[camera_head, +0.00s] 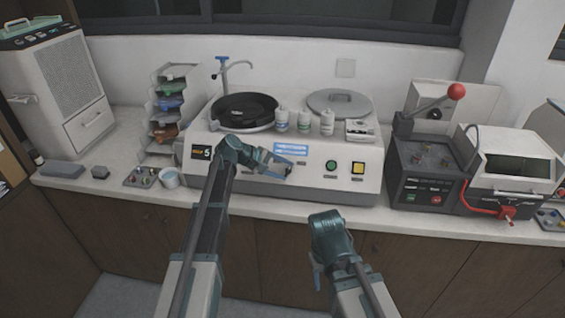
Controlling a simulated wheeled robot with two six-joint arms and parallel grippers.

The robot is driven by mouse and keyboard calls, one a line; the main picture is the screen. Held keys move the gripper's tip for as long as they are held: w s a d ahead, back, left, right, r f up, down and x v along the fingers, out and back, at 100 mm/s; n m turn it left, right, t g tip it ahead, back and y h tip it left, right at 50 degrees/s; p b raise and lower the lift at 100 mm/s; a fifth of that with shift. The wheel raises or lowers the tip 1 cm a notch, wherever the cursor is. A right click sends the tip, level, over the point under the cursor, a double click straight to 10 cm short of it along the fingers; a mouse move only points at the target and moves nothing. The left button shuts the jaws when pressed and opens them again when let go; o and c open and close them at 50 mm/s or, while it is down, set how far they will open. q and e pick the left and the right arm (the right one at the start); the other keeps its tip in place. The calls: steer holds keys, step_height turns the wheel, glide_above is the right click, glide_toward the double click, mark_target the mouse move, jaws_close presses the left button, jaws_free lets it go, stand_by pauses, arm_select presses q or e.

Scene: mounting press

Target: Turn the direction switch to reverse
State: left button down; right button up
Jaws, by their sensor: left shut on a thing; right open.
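The direction switch itself is hidden; I take it to be on the front panel of the grinding and polishing machine (350,186), behind my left gripper. My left gripper (284,168) reaches the panel just below a blue label (291,149), left of a green button (331,165). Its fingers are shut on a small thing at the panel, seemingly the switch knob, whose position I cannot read. My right gripper (317,273) hangs low in front of the counter edge, partly hidden by its own wrist. It is open and away from the panel.
A yellow button (357,168) is right of the green one. Several white bottles (304,121) stand on the machine between a black disc (245,108) and a grey lid (340,103). A press with a red-knobbed lever (456,91) stands right. A small cup (169,178) stands left.

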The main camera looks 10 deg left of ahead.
arm_select(q)
steer(key=m+y+p, duration=0.1)
steer(key=m+g+y+p, duration=0.1)
steer(key=p, duration=0.1)
steer(key=shift+w+d+r+m+g, duration=0.15)
steer(key=shift+r+m+g, duration=0.15)
steer(key=shift+m, duration=0.1)
steer(key=shift+d+m+y+p, duration=0.1)
steer(key=shift+m+y+p, duration=0.25)
steer(key=shift+p, duration=0.25)
steer(key=shift+f+g, duration=0.1)
steer(key=shift+g, duration=0.2)
steer(key=shift+c, duration=1.2)
jaws_free()
steer(key=p+v, duration=1.1)
steer(key=v, duration=0.3)
